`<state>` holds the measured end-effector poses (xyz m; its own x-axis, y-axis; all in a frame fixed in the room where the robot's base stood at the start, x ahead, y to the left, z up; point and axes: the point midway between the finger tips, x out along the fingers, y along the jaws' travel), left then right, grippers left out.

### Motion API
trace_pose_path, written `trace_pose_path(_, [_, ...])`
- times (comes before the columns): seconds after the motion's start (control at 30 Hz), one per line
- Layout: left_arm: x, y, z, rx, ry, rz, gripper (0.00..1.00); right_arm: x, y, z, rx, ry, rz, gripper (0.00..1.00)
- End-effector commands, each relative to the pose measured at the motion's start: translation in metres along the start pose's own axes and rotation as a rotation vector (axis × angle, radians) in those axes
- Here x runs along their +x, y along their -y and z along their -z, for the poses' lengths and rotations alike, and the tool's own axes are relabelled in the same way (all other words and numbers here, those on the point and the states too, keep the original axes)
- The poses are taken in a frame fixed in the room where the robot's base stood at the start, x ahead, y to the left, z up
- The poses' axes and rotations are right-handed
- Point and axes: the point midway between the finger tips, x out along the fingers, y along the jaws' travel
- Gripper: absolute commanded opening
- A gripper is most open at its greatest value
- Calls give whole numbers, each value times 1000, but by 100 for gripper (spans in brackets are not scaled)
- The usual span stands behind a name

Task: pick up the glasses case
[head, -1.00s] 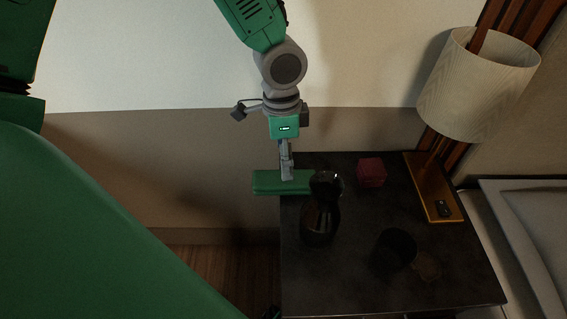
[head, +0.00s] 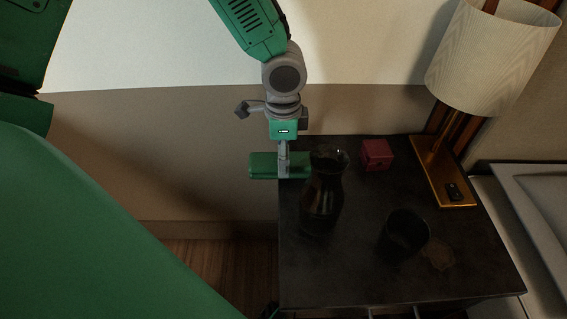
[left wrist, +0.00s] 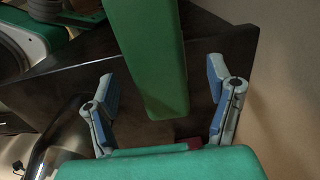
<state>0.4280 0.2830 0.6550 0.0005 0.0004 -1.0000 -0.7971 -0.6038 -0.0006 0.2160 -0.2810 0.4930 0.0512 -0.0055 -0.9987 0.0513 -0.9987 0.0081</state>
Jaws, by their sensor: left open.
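The green glasses case (head: 264,166) is long and lies at the back left corner of the dark nightstand, its left end sticking out past the edge. My left gripper (head: 284,173) points down at the case from above, with its fingers over the middle of it. In the left wrist view the case (left wrist: 146,50) runs between the two spread fingers of the left gripper (left wrist: 161,82), with a gap on both sides. The left gripper is open and holds nothing. My right gripper is not in view.
A dark glass carafe (head: 321,203) stands close to the case's right end. A dark cup (head: 402,236), a round coaster (head: 439,254), a small red box (head: 376,154) and a lamp (head: 447,180) are on the nightstand (head: 350,280). The wall is behind.

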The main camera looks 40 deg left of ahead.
Motion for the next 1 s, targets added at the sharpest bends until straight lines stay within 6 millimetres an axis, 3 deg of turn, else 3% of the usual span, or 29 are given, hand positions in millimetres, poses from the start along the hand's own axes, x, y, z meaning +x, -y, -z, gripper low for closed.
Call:
trace_pose_path(0.03, [14, -3, -1, 2, 1, -3, 74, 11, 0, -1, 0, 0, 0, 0])
trace_pose_path(0.2, [32, -2, -1, 1, -1, -1, 74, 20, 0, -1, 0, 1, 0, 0])
trace_pose_path(0.47, [32, -2, -1, 0, -2, 0, 74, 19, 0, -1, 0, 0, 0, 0])
trace_pose_path(0.5, [32, -2, -1, 0, -1, 0, 67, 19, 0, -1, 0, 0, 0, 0])
trace_pose_path(0.63, [32, -2, -1, 0, -1, 0, 21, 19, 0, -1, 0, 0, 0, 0])
trace_pose_path(0.67, [32, -2, -1, 0, -1, 0, 18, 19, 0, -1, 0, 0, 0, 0])
trace_pose_path(1.0, [25, -2, 0, 0, -2, 1, 18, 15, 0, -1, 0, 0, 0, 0])
